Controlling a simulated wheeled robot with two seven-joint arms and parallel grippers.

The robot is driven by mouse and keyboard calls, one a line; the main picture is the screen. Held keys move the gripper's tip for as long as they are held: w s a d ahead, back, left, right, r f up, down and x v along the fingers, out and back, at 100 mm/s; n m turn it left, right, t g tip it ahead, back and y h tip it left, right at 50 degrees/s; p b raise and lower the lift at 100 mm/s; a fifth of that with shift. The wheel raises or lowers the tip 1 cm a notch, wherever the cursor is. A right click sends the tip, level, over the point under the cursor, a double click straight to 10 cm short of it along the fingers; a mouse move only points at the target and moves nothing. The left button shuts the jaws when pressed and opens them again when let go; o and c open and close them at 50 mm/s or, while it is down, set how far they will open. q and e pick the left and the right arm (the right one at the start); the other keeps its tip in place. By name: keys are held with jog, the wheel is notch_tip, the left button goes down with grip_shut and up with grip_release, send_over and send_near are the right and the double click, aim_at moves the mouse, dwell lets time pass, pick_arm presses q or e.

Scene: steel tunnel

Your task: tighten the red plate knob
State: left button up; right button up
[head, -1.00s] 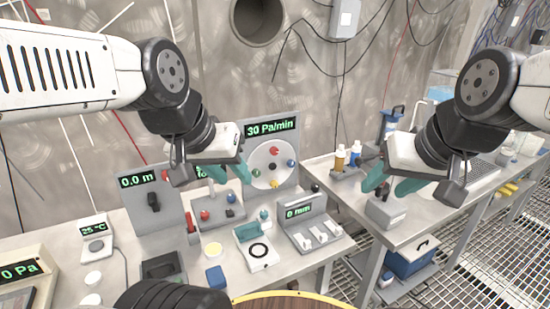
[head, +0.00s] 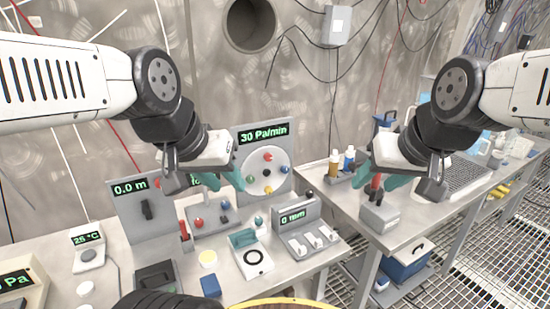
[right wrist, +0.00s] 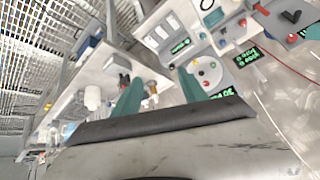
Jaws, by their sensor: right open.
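The red plate knob (head: 268,157) sits near the top of a round pale plate (head: 255,181) on an upright grey panel reading 30 Pa/min. Other coloured knobs sit around the plate, with a black one at its centre. The plate also shows in the right wrist view (right wrist: 208,68), beyond my fingers. My left gripper (head: 222,180) looks open, its teal fingers in front of the panel's left edge, left of and below the red knob. My right gripper (head: 379,181) is open and empty, well right of the plate, over the right bench. Its fingers also show in the right wrist view (right wrist: 158,90).
A 0.0 m panel (head: 147,208) stands left of the plate panel. A 0 mm box (head: 297,222) with white switches stands in front right. Bottles (head: 334,163) and a grey box (head: 379,215) stand on the right bench. A gap separates the benches.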

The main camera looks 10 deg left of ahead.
jog(key=w+a+f+n+t, duration=0.2)
jog(key=w, duration=1.1)
jog(key=n+t+y, duration=0.4)
jog(key=n, duration=0.1)
send_near(269, 158)
jog(key=d+r, duration=0.2)
jog(key=d, duration=0.5)
jog(key=w+a+f+t+y, duration=0.2)
jog(key=a+f+y, duration=0.2)
jog(key=a+f, duration=0.2)
jog(key=x, duration=0.7)
jog(key=shift+w+a+r, duration=0.15)
jog(key=shift+a+r, duration=0.2)
jog(key=shift+c, duration=0.2)
grip_shut()
